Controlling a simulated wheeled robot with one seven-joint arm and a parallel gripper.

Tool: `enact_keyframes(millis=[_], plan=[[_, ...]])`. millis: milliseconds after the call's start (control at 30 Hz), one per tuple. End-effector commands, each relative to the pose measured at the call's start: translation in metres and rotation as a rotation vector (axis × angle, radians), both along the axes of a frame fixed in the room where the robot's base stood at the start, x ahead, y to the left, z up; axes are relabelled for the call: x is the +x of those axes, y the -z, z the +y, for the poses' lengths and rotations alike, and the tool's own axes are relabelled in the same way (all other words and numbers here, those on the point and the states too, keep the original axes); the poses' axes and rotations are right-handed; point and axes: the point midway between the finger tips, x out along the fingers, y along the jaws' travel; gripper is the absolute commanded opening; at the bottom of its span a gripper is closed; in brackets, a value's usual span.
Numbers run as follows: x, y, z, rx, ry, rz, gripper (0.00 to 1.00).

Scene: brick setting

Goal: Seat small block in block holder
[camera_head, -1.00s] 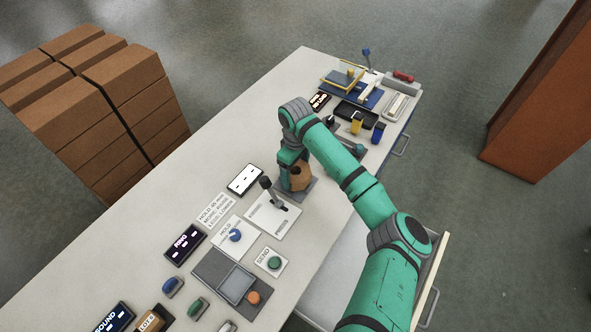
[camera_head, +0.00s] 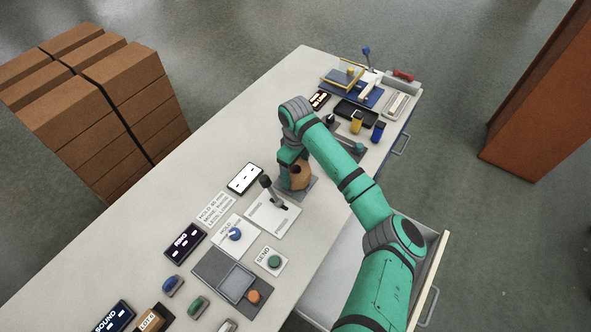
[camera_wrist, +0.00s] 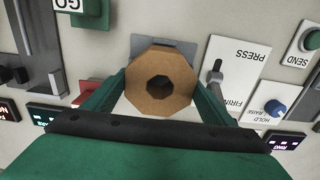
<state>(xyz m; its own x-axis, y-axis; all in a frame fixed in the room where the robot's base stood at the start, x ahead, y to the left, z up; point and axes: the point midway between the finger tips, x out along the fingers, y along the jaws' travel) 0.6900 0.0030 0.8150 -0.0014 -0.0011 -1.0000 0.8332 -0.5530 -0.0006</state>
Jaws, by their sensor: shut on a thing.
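A brown octagonal block (camera_wrist: 178,58) with a dark round hole sits between the two fingers of my gripper (camera_wrist: 160,100) in the wrist view, and the gripper is shut on it. The block (camera_head: 300,176) also shows low over the table in the head view, partly covered by my gripper (camera_head: 290,168). A grey plate (camera_wrist: 188,43) shows behind the block; in the head view the plate (camera_head: 309,186) lies on the table below it. I cannot tell whether block and plate touch, or whether the plate is the block holder.
A lever panel (camera_head: 282,222) marked PRESS stands close beside the block. A knob panel (camera_head: 235,236), a green SEND button (camera_head: 274,262) and a grey tray (camera_head: 237,283) lie nearer.

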Motion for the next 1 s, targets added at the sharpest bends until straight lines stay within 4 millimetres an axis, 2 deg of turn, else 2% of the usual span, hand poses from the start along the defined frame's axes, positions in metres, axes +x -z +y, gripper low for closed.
enact_keyframes(millis=[1000], plan=[[0.0002,0.0047,0.0003,0.001,-0.001,-0.001,0.39]])
